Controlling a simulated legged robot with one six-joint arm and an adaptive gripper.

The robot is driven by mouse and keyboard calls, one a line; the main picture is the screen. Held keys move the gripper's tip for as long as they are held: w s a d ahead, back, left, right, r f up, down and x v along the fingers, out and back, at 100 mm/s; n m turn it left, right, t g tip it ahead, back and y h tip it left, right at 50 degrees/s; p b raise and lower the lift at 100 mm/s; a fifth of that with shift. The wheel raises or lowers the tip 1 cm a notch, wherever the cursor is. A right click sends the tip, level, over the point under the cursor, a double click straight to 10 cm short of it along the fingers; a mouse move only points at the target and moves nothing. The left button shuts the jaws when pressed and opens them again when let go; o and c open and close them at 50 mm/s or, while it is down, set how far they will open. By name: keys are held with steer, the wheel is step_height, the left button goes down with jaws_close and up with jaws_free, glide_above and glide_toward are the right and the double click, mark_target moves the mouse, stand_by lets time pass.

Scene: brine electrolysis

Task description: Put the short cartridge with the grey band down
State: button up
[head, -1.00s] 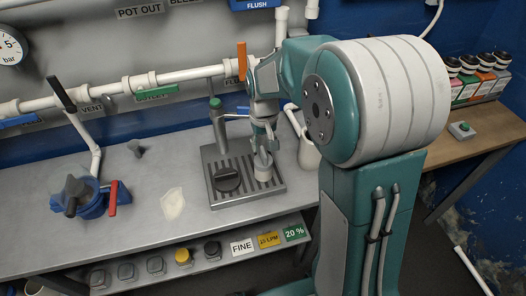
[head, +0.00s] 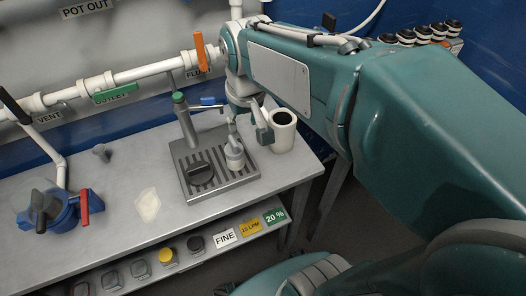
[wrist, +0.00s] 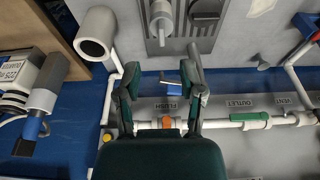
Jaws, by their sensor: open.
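The short cartridge (head: 235,156), a small white cylinder, stands upright on the right part of the slatted drip tray (head: 248,179). It also shows at the top of the wrist view (wrist: 162,16). Its grey band is too small to make out clearly. My gripper (head: 249,130) is open, just behind the cartridge in the head view. In the wrist view, the two fingers are spread with nothing between the fingertips (wrist: 162,80), and the cartridge lies beyond them, apart.
A dark round cap (head: 200,172) lies on the tray beside a green-topped tap (head: 182,112). A white cylindrical vessel (head: 282,132) stands right of the tray. Pipes with an orange handle (head: 202,52) run behind.

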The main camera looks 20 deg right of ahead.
steer(key=s+t, duration=0.2)
steer(key=s, duration=0.8)
steer(key=shift+s+f+t, duration=0.25)
steer(key=shift+s+t, duration=0.15)
stand_by(0.9)
